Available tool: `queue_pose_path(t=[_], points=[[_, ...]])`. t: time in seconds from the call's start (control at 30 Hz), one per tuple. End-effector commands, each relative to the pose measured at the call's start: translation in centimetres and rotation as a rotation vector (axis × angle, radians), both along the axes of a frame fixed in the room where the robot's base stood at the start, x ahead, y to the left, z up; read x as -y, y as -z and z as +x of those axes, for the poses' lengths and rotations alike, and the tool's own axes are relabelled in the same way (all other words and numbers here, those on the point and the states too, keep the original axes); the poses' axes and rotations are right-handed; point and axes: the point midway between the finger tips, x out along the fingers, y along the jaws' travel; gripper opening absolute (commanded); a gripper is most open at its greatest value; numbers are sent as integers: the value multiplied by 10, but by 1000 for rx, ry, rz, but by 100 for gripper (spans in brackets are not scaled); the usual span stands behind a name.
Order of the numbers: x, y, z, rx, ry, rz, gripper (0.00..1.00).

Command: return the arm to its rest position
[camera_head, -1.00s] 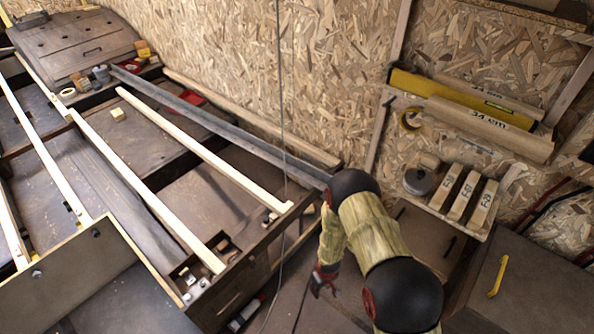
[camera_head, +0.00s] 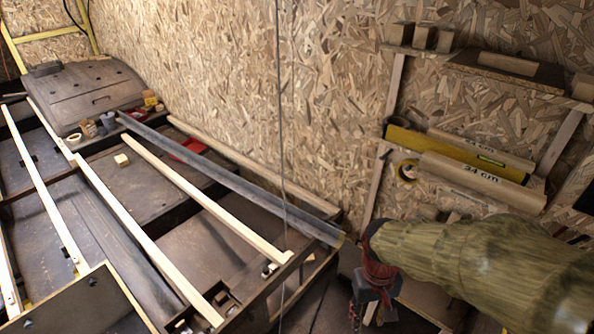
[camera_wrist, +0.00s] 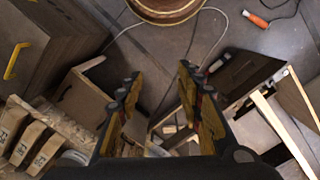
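My arm (camera_head: 480,262) reaches in from the right edge in the head view, wrapped in a tan, wood-patterned cover with a red and black joint at its left end. My gripper (camera_wrist: 157,85) shows in the wrist view with its two black and yellow fingers spread apart. Nothing is held between them, and the floor shows through the gap. In the head view the fingers are not clear.
A workbench (camera_head: 110,215) with pale slats and a grey bar fills the left. A chipboard wall (camera_head: 330,100) carries shelves with wooden blocks. The wrist view shows a round wooden thing (camera_wrist: 165,8), an orange-handled tool (camera_wrist: 255,20) and a cabinet (camera_wrist: 50,45) above the floor.

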Motion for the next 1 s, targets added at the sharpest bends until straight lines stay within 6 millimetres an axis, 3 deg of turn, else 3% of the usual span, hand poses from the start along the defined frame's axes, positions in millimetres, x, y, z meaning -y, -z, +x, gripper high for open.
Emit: queue_pose_path(t=[0.03, 0.2, 0.6, 0.8, 1.0], points=[[2, -21, -10, 31, 12, 8, 36], [5, -73, -36, 140, 47, 33, 36], [16, -187, -60, 506, 91, 61, 36], [20, -207, -64, 568, 102, 62, 36], [21, -208, -64, 567, 107, 61, 36]])
